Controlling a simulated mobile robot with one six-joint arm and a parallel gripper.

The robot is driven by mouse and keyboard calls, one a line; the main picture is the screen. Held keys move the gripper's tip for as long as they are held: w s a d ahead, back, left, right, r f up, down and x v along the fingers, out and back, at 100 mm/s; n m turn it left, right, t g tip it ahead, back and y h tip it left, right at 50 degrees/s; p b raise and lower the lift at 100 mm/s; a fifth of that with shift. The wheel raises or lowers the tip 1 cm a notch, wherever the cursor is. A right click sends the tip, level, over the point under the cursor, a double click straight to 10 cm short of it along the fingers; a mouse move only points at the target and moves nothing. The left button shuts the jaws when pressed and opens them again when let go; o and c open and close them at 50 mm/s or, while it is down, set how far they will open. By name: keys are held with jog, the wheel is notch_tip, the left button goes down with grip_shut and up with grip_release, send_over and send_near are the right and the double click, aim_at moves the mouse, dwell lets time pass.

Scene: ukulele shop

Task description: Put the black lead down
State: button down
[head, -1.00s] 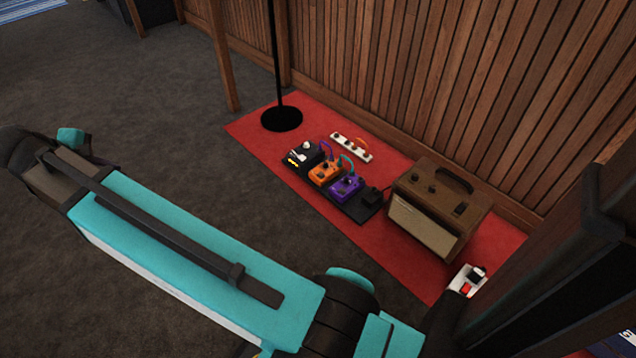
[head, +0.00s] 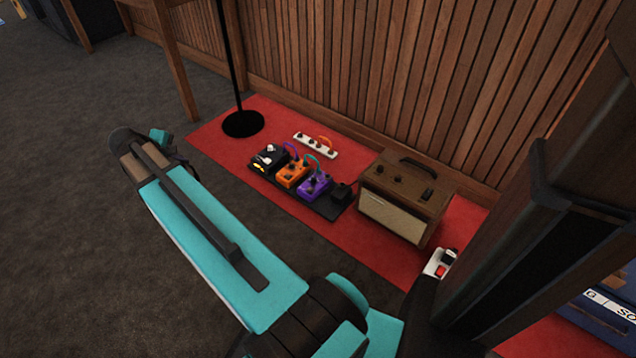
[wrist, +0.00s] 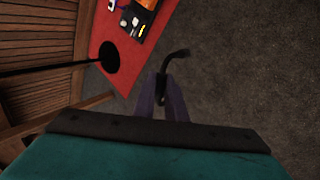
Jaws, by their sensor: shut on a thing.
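In the wrist view my gripper (wrist: 162,90) is shut on the black lead (wrist: 178,54). A short bent black end sticks out past the purple fingers, above grey carpet and clear of the red mat. The rest of the lead is hidden. In the head view my arm covers the lower left, and the fingers and lead cannot be made out.
A red mat (head: 375,245) holds a black pedal board (head: 325,207) with pedals, a white power strip (head: 316,145), a brown amplifier (head: 404,200), a white-and-red box (head: 440,263) and a round-based stand (head: 243,124). Grey carpet (head: 90,120) is free at left.

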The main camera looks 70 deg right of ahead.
jog(key=s+d+f+m, duration=0.1)
jog(key=s+d+f, duration=0.65)
jog(key=d, duration=0.45)
jog(key=s+d+f+m+g, duration=0.1)
jog(key=s+d+f, duration=0.5)
jog(key=s, duration=0.3)
jog(key=s+d+f+m+g, duration=0.1)
jog(key=s+d+f, duration=0.4)
jog(key=s, duration=0.5)
jog(key=s+d+f+m+g, duration=0.1)
jog(key=s+d+f+m, duration=0.1)
jog(key=s+d+f, duration=0.4)
jog(key=s+f, duration=0.2)
jog(key=s, duration=0.1)
jog(key=shift+s+d+f, duration=0.15)
jog(key=shift+d+f, duration=0.05)
jog(key=shift+d, duration=0.15)
jog(key=w+d+f+b, duration=0.1)
jog(key=d+b, duration=0.2)
jog(key=d, duration=1.1)
jog(key=shift+d+f+b, duration=0.2)
jog(key=shift+d+b, duration=0.1)
jog(key=shift+b, duration=0.1)
jog(key=shift+w+d+f+b, duration=0.1)
jog(key=shift+d+f+b, duration=0.25)
jog(key=shift+f+b, duration=0.4)
jog(key=shift+d+f+b, duration=0.3)
jog(key=shift+f+b, duration=0.15)
jog(key=shift+f, duration=0.6)
